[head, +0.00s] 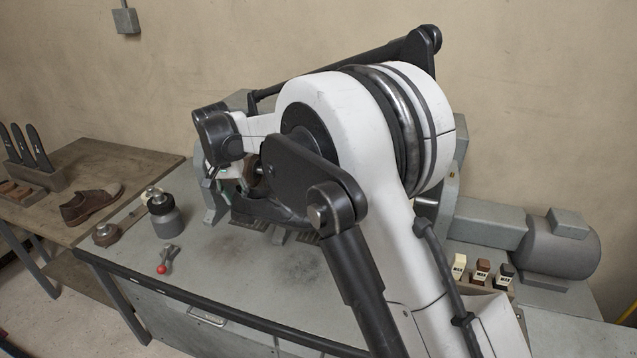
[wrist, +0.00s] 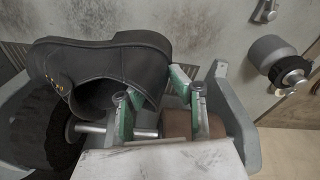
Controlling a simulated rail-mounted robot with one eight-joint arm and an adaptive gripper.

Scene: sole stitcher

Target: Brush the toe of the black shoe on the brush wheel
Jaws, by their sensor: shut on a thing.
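The black shoe (wrist: 100,62) fills the upper left of the wrist view, with its lace eyelets to the left and its heel to the right. My gripper (wrist: 164,88), with green finger pads, is shut on the heel end of the shoe. The dark brush wheel (wrist: 38,125) lies under the toe end at the left of the wrist view. The shoe hides part of the wheel, and I cannot tell whether they touch.
A brown wheel (wrist: 177,122) sits on the same shaft. A grey jar (head: 165,218) and a red-knobbed lever (head: 163,266) stand on the bench left of the machine. Wax blocks (head: 482,270) and a motor (head: 562,250) are right. A brown shoe (head: 90,204) is on the left table.

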